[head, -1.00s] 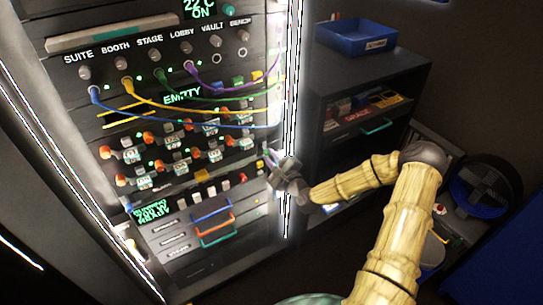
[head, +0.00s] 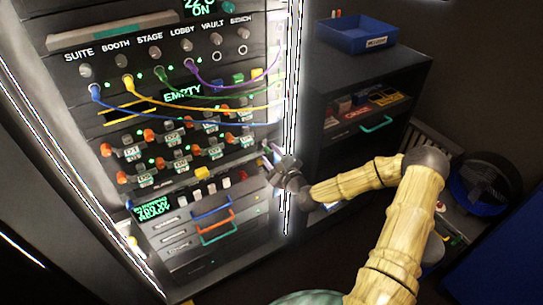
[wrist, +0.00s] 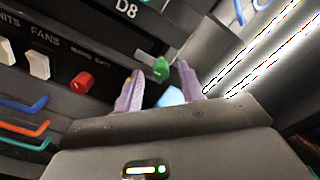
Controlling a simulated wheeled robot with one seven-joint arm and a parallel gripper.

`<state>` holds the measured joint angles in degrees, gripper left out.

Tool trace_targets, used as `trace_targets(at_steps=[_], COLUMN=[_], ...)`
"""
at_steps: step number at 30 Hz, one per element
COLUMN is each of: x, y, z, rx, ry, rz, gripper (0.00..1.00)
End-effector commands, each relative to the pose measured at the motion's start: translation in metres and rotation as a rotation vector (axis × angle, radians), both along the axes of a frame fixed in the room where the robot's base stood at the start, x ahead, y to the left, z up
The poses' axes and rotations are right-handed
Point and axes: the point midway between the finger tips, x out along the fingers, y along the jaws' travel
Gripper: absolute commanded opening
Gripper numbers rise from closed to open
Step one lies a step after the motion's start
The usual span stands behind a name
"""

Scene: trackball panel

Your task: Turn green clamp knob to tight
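The green clamp knob (wrist: 160,68) shows in the wrist view, on the dark panel just under the D8 label. A pale lever or bracket sits at its left side. My gripper (wrist: 160,78) is open, with two pale purple fingers on either side of the knob's line. The knob appears just beyond the fingertips; I cannot tell whether either finger touches it. In the head view my gripper (head: 270,150) is at the right edge of the rack, beside the lower rows. I cannot make out the clamp knob there.
A red knob (wrist: 83,80) and white rocker switches (wrist: 38,66) lie left of the gripper. Blue, orange and green handles are below them. A bright metal post (head: 290,120) stands close at the right. Cables (head: 190,120) hang across the rack (head: 60,20) above.

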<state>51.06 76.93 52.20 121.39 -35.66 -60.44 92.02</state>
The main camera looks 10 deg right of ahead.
Motion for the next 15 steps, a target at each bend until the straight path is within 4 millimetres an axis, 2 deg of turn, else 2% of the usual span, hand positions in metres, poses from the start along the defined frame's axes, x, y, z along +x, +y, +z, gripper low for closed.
trace_targets(at_steps=[8, 15], x=[-0.005, -0.038], y=[-0.002, -0.014], z=[0.001, 0.0], rx=[-0.001, 0.001], ry=[-0.002, 0.0], rz=[-0.001, -0.001], gripper=[0.39, 0.39])
